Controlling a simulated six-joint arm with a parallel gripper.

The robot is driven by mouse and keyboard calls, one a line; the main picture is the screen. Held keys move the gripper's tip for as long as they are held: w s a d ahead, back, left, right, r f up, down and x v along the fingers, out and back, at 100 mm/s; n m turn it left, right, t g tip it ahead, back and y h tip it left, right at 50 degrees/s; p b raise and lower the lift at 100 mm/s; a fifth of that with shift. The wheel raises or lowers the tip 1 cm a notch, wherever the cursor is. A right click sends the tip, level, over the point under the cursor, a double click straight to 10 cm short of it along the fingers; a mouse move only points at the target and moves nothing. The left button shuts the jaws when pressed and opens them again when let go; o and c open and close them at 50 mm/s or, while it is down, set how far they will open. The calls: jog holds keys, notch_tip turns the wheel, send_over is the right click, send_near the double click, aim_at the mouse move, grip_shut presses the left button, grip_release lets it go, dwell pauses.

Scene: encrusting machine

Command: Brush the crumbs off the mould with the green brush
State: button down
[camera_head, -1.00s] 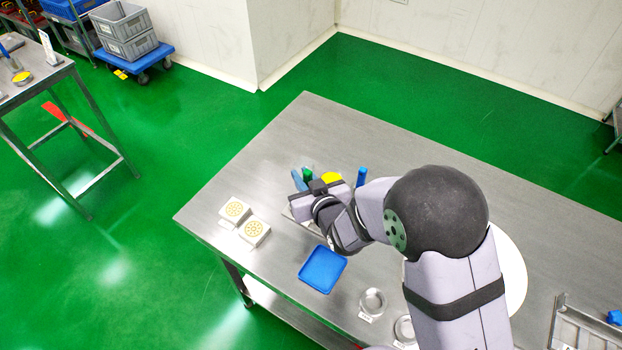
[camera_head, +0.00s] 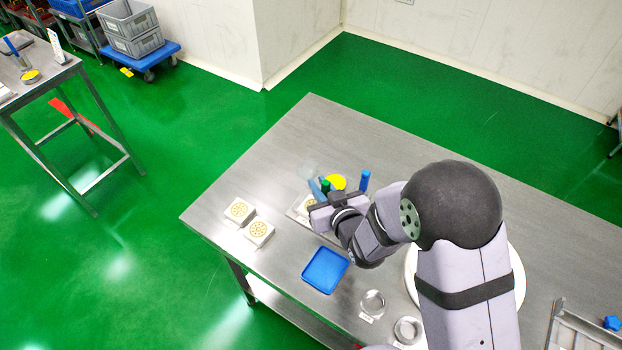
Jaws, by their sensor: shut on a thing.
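My gripper (camera_head: 326,203) is over the table, shut on what looks like the green brush (camera_head: 325,187); only a small green part shows above the jaws. A light blue piece (camera_head: 316,190) shows beside it, and I cannot tell what it is. Two white blocks with round tan patterns, which look like moulds, sit left of the gripper: one further back (camera_head: 239,211), one nearer (camera_head: 259,233). Another pale patterned piece (camera_head: 306,203) shows partly on a grey tray (camera_head: 293,212) behind the gripper. Crumbs and brush bristles cannot be made out.
A blue tray (camera_head: 325,270) lies in front of the gripper. A yellow round thing (camera_head: 337,182) and a blue upright thing (camera_head: 364,180) stand behind it. Two small metal dishes (camera_head: 373,303) (camera_head: 407,330) are at the front. The table's back (camera_head: 320,125) is clear.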

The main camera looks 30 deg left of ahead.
jog(key=shift+s+d, duration=0.15)
jog(key=shift+s, duration=0.6)
jog(key=shift+a+f, duration=0.15)
jog(key=shift+a, duration=0.35)
jog(key=shift+a+b, duration=0.55)
jog(key=shift+a, duration=1.7)
jog(key=shift+a+b, duration=0.4)
jog(key=shift+a, duration=0.2)
jog(key=shift+w+d, duration=0.1)
jog(key=shift+d, duration=3.05)
jog(key=shift+d+r, duration=0.25)
jog(key=shift+r, duration=0.05)
notch_tip(320, 180, up, 8)
jog(key=p, duration=0.5)
